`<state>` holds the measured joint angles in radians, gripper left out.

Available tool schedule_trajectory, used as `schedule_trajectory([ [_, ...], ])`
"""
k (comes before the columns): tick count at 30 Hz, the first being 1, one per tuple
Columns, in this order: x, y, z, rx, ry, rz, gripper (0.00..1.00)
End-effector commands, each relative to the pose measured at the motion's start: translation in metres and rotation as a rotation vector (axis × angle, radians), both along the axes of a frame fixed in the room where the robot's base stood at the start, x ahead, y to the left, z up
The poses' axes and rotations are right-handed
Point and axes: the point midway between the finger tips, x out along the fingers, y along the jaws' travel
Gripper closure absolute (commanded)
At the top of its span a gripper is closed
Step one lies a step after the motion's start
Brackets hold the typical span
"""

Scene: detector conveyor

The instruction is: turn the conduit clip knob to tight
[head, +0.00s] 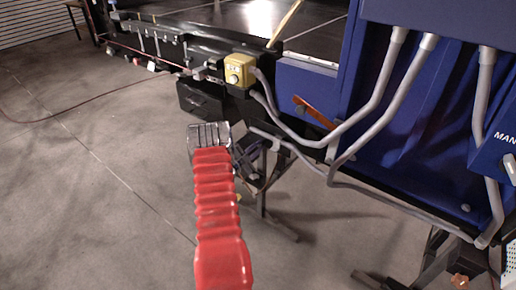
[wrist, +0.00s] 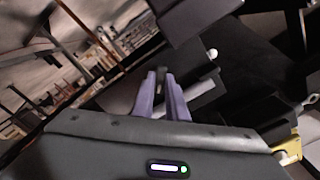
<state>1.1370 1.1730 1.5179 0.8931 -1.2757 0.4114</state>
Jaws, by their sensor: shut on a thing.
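My gripper (wrist: 161,82) shows in the wrist view with its two purple fingers close together. It is shut on a small dark piece between the fingertips, which seems to be the conduit clip knob (wrist: 161,75). The fingers hide most of it, and its turn position cannot be read. In the head view my red arm reaches to the area under the conveyor's edge. The fingertips and the knob are not clear there. A grey conduit (head: 313,167) runs close by to the right of my wrist.
A yellow control box (head: 239,71) stands on the conveyor's side beyond my wrist. The blue cabinet (head: 425,120) with grey conduits and an orange lever (head: 315,111) is to the right. Dark stand legs are below. The floor (head: 90,170) at left is open, with a thin cable.

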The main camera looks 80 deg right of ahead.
Motion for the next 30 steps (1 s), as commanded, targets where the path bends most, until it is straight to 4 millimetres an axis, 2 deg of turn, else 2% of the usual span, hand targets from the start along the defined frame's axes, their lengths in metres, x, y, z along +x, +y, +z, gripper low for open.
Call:
schedule_trajectory([
  [18,0.0003,-0.0011,-0.001,-0.228,-0.53,0.005,1.0],
  [30,-0.0005,-0.001,-0.0024,-0.315,-0.734,0.003,1.0],
])
